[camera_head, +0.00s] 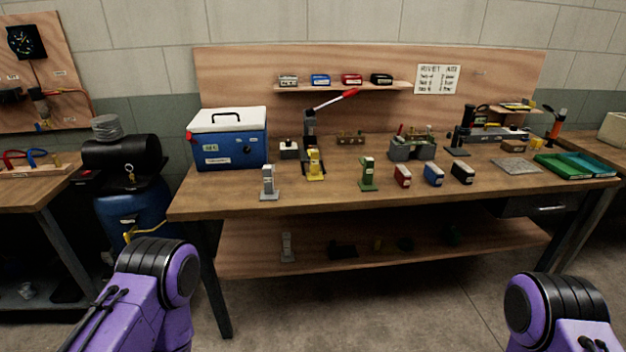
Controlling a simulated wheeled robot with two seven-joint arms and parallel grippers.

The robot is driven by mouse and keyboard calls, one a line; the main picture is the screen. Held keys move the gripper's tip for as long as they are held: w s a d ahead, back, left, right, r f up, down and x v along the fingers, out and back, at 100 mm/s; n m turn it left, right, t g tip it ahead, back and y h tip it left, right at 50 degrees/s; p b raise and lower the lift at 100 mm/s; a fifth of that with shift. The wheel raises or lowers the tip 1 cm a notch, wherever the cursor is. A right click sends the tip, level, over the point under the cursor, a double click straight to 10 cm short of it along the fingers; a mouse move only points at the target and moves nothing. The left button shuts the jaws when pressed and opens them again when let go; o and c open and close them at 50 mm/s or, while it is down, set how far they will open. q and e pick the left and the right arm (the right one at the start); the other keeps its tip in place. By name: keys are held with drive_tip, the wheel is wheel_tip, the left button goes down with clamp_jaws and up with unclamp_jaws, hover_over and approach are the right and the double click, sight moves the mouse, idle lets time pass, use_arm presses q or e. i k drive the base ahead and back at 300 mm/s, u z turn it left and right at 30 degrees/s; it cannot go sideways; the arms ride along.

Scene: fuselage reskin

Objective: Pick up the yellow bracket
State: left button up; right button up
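The yellow bracket (316,166) stands upright on the wooden workbench (330,200), left of the middle. It is just in front of a dark lever press (310,128) with a red handle. A grey bracket (269,184) stands to its left, nearer the front edge. A green bracket (368,175) stands to its right. My purple arms show at the bottom left and bottom right, well short of the bench. Neither gripper is in view.
A blue cooler box (229,140) with a white lid stands at the bench's left. Small red (403,176), blue (433,174) and black (462,173) blocks stand to the right. Green trays (565,166) lie at the right end. The front strip of the bench is mostly clear.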

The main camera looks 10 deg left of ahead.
sight(314, 174)
drive_tip(key=z, duration=0.6)
drive_tip(key=i, duration=0.5)
drive_tip(key=z, duration=0.65)
drive_tip(key=i, duration=0.6)
drive_tip(key=u, duration=0.2)
